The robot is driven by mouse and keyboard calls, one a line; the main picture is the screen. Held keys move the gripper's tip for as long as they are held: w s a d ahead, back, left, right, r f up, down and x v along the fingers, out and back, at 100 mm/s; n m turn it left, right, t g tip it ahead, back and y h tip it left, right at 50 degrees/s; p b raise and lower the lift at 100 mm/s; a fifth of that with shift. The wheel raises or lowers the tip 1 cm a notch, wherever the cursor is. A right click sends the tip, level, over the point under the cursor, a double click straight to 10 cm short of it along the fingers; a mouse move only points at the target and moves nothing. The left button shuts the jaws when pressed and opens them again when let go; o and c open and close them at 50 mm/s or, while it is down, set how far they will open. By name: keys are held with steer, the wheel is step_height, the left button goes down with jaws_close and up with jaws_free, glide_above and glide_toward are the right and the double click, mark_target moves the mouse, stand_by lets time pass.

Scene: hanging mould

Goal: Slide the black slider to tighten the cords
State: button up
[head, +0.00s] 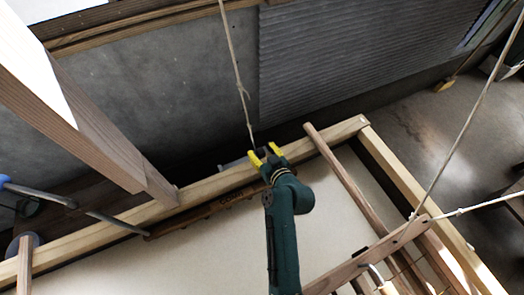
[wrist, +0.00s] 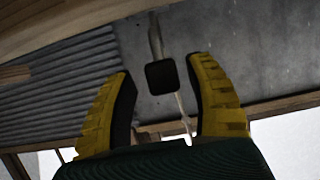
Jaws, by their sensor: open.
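The black slider (wrist: 162,76) is a small dark rounded block in the wrist view, in the gap between my fingertips and a little beyond them. A pale cord (wrist: 155,38) runs through or behind it; I cannot tell which. My gripper (wrist: 160,84) has yellow finger pads, spread apart on either side of the slider, with no visible contact. In the head view my gripper (head: 264,157) is at the wooden frame's far rail, beside the lower end of the hanging cord (head: 236,75). The slider is hard to make out there, close to the fingers.
A wooden frame (head: 345,130) with a pale panel (head: 215,240) lies below my arm. A thick wooden beam (head: 120,145) stands at the left. More cords (head: 470,115) hang at the right, tied to a wooden bar (head: 375,255). A grey wall (head: 165,85) stands behind.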

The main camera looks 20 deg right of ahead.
steer(key=v, duration=1.2)
steer(key=shift+d, duration=0.1)
steer(key=w+a+r+n+t+y, duration=0.1)
steer(key=w+a+r, duration=0.15)
steer(key=r, duration=0.55)
steer(key=w+a+r+n+t+y, duration=0.1)
steer(key=w+a+r+n+t, duration=0.1)
steer(key=a+r, duration=0.35)
steer(key=w+a+r+n+t, duration=0.1)
steer(key=w+a+r, duration=0.1)
steer(key=r, duration=0.7)
steer(key=s+d+r+m+t+h, duration=0.1)
steer(key=s+r+m+t+h, duration=0.15)
steer(key=s+r, duration=0.55)
steer(key=s+d+r+m+t+h, duration=0.1)
steer(key=s+r+m+t+h, duration=0.2)
steer(key=r, duration=0.9)
step_height(320, 180, up, 27)
steer(key=y+p, duration=0.1)
steer(key=p, duration=2.6)
steer(key=shift+s+g+p, duration=0.35)
steer(key=shift+s+p, duration=0.05)
